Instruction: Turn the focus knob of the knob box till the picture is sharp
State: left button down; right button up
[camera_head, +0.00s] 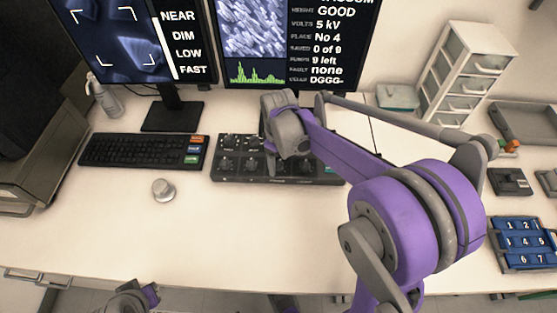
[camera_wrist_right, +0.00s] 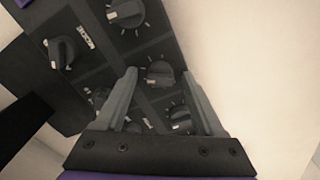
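The black knob box (camera_head: 225,170) stands on the desk below the right screen; my right wrist hides its middle. In the right wrist view, several dark round knobs with tick marks show on the box (camera_wrist_right: 88,75). My right gripper (camera_wrist_right: 159,76) is open above the box. One knob (camera_wrist_right: 160,73) lies between its fingertips in the picture; I cannot tell whether they touch it. Another knob (camera_wrist_right: 180,116) shows nearer the palm. Which is the focus knob is not readable. The right screen (camera_head: 252,30) shows a grey picture of rod-like shapes.
The left screen (camera_head: 125,40) reads NEAR, DIM, LOW, FAST. A keyboard (camera_head: 140,150) and a round silver knob-like piece (camera_head: 163,189) are left of the box. A drawer tower (camera_head: 465,70) and a blue numbered tray (camera_head: 525,243) are at right. The desk's front middle is clear.

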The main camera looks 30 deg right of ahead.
notch_tip(320, 180, up, 11)
jog(key=p, duration=0.1)
dwell(0.6)
jog(key=shift+f, duration=0.1)
dwell(1.4)
jog(key=s+a+f+m+t, duration=0.2)
jog(key=s+a+m, duration=0.1)
jog(key=s, duration=0.4)
jog(key=s+a+f+m+t, duration=0.2)
jog(key=s+a+f+m, duration=0.15)
jog(key=s, duration=0.35)
jog(key=m+g+p, duration=0.2)
jog(key=m+g, duration=0.2)
jog(key=m, duration=0.8)
send_near(278, 163)
jog(key=shift+n, duration=0.25)
notch_tip(278, 163, down, 9)
jog(key=shift+r+b, duration=0.1)
jog(key=shift+b, duration=0.5)
